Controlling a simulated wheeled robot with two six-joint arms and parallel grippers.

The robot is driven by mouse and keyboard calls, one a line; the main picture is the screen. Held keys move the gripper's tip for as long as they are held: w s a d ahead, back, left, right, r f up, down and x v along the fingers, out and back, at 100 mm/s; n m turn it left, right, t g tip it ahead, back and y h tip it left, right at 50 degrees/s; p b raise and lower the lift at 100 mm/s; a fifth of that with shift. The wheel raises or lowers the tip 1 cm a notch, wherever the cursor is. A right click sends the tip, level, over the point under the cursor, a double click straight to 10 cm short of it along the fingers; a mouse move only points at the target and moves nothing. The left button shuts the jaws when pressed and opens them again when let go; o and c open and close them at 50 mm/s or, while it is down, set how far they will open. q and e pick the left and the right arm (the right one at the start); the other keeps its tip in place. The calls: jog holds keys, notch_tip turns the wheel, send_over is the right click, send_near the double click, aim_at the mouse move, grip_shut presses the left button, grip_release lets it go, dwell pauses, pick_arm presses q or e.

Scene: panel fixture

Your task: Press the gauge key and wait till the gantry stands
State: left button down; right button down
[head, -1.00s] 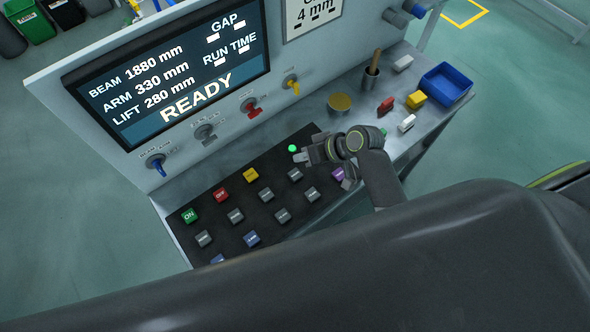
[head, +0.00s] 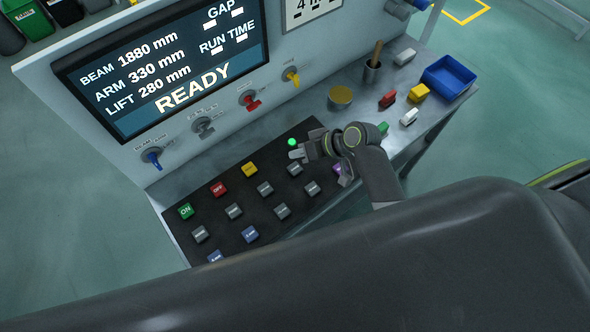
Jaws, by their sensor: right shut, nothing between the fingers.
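A black key panel (head: 219,221) lies on the bench with several coloured keys: a green ON key (head: 186,211), a red OFF key (head: 218,189), a yellow key (head: 249,170), grey keys (head: 233,211), blue keys (head: 250,234) and a purple key (head: 337,167). The key labels are mostly too small to read, so I cannot tell which is the gauge key. A display (head: 165,72) shows BEAM 1880 mm, ARM 330 mm, LIFT 280 mm and READY. My right gripper (head: 296,154) is shut and empty over the panel's far right part, beside a lit green lamp (head: 292,142). My left gripper is not in view.
Blue, grey, red and yellow knobs sit on the upright panel. A brass-coloured round tin (head: 340,97), a cup with a wooden handle (head: 372,71), small coloured blocks (head: 419,92) and a blue tray (head: 448,77) stand on the bench's right part.

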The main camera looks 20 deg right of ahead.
aim_at(299, 169)
notch_tip(299, 169, down, 4)
jog(key=b, duration=0.2)
jog(key=shift+r+b, duration=0.1)
jog(key=shift+b, duration=0.3)
jog(key=shift+f+b, duration=0.45)
jog(key=shift+f, duration=0.3)
dwell(0.9)
jog(key=shift+f, duration=0.4)
